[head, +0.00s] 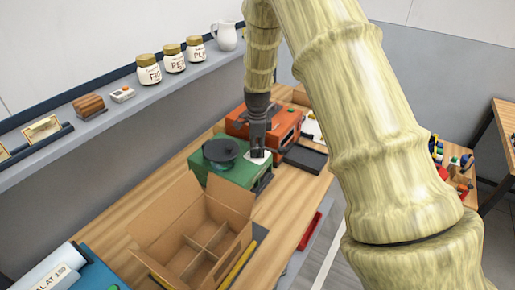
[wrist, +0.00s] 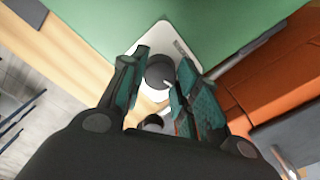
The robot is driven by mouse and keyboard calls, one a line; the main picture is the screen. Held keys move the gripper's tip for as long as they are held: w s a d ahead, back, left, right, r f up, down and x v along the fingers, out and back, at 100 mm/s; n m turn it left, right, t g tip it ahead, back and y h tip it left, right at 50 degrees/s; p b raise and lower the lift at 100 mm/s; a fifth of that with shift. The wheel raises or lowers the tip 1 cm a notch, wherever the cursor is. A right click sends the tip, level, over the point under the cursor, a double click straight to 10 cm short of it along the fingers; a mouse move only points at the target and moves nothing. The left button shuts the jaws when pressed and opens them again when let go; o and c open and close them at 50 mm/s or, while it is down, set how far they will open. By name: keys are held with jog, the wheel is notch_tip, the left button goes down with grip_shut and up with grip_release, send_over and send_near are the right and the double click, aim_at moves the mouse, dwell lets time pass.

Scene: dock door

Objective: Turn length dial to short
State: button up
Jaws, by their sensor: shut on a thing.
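The length dial (wrist: 160,72) is a dark round knob on a white plate (wrist: 155,47) with small lettering that I cannot read. The plate is on the green machine (wrist: 95,15), which stands on the workbench in the head view (head: 230,172). My gripper (wrist: 162,75) points down at the plate, with one finger on each side of the dial, and is shut on it. In the head view my gripper (head: 257,147) hides the dial, and only part of the white plate shows beneath it. The dial's pointer direction cannot be made out.
An orange machine (head: 240,121) stands close behind the green one. A dark round reel (head: 222,151) sits on top of the green machine. An open divided cardboard box (head: 170,236) is in front. A shelf (head: 110,108) with jars runs along the wall.

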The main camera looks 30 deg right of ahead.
jog(key=shift+s+a+f, duration=0.1)
jog(key=shift+f, duration=0.15)
jog(key=n, duration=0.3)
jog(key=shift+n, duration=0.3)
jog(key=n+b, duration=0.1)
jog(key=n, duration=0.3)
jog(key=shift+s+f+n, duration=0.1)
jog(key=shift+n, duration=0.2)
jog(key=n, duration=0.4)
jog(key=shift+n, duration=1.8)
jog(key=o, duration=1)
jog(key=shift+o, duration=0.2)
jog(key=shift+w, duration=0.2)
jog(key=shift+r, duration=0.25)
